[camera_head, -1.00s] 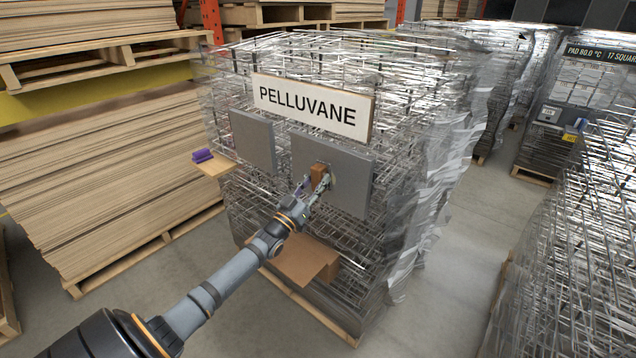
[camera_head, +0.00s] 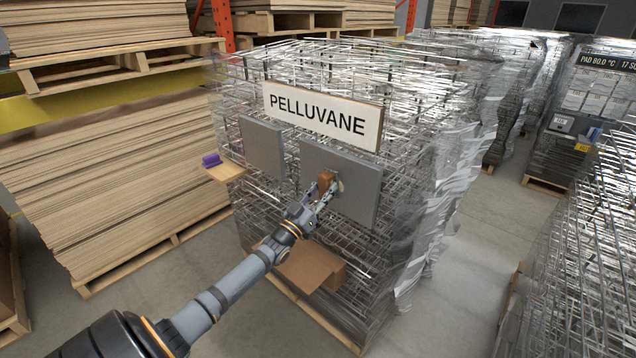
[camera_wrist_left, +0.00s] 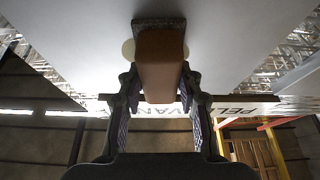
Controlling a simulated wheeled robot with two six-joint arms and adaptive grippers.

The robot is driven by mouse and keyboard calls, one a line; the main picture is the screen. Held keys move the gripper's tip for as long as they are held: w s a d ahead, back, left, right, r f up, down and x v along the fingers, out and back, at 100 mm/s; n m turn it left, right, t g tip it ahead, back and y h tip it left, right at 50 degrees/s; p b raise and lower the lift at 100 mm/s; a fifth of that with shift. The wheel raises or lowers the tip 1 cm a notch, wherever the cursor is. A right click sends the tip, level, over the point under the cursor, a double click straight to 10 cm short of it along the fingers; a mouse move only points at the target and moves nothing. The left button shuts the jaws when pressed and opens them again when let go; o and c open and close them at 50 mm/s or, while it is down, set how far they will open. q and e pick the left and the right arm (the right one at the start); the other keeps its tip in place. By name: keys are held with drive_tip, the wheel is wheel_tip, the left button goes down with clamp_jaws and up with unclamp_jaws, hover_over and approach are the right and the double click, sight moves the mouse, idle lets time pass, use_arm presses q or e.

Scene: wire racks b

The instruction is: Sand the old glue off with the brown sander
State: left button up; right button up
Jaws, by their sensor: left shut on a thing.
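The brown sander (camera_head: 325,180) is a small block with a dark grey pad, clear in the left wrist view (camera_wrist_left: 160,60). My left gripper (camera_head: 322,194) is shut on it, one finger on each side. The pad is at the face of the right grey panel (camera_head: 361,190); I cannot tell how firmly it touches. A pale patch, apparently the old glue (camera_head: 340,186), shows beside the sander. In the wrist view pale edges (camera_wrist_left: 128,50) stick out on both sides of the pad; the middle is hidden. My right gripper is not in view.
The panels hang on a wrapped wire rack stack below a PELLUVANE sign (camera_head: 322,118). Left are a second grey panel (camera_head: 262,146) and a small wooden shelf (camera_head: 226,171) with a purple object (camera_head: 211,160). An open cardboard box (camera_head: 312,268) sits below my arm.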

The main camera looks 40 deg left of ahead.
use_arm(q)
drive_tip(key=shift+d+r, duration=0.1)
drive_tip(key=shift+d, duration=0.2)
drive_tip(key=shift+s, duration=0.1)
drive_tip(key=shift+d, duration=0.1)
drive_tip(key=d, duration=0.3)
drive_tip(key=shift+d+p, duration=0.15)
drive_tip(key=shift+p, duration=0.25)
